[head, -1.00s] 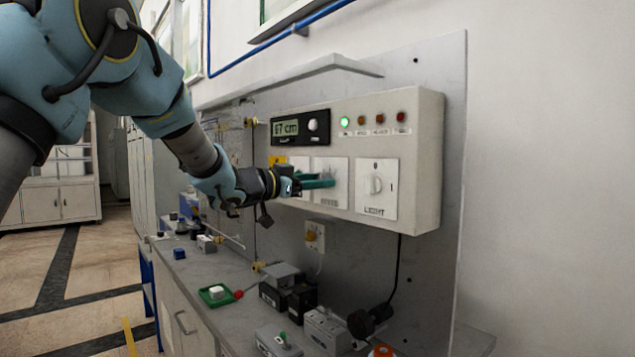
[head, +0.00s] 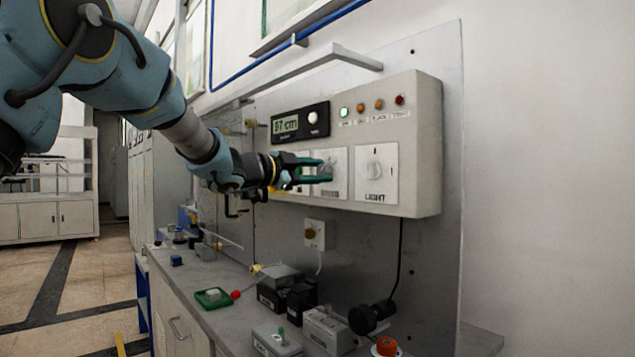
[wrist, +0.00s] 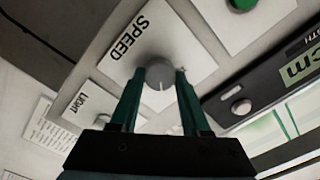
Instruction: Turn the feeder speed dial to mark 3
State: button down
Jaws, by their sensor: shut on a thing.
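The feeder speed dial (wrist: 160,73) is a round grey knob with a pale pointer line, on a white plate (wrist: 197,52) lettered SPEED. My gripper (wrist: 156,82) has its two green fingers on either side of the knob, shut on it. In the head view my gripper (head: 328,170) reaches the SPEED plate (head: 340,188) from the left, and its fingers mostly hide the knob. The scale marks around the knob are too small or hidden to read.
To the right on the grey control box (head: 425,150) is a LIGHT dial (head: 375,170). Above are a display (head: 285,124) and a row of lamps with one lit green (head: 344,112).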

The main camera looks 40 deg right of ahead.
jog(key=shift+m+b, duration=0.35)
jog(key=shift+m, duration=0.15)
jog(key=shift+c, duration=1.9)
grip_release()
jog(key=shift+a, duration=0.1)
jog(key=a+b, duration=0.2)
jog(key=a, duration=0.8)
jog(key=shift+w+a+b, duration=0.3)
jog(key=shift+b, duration=0.1)
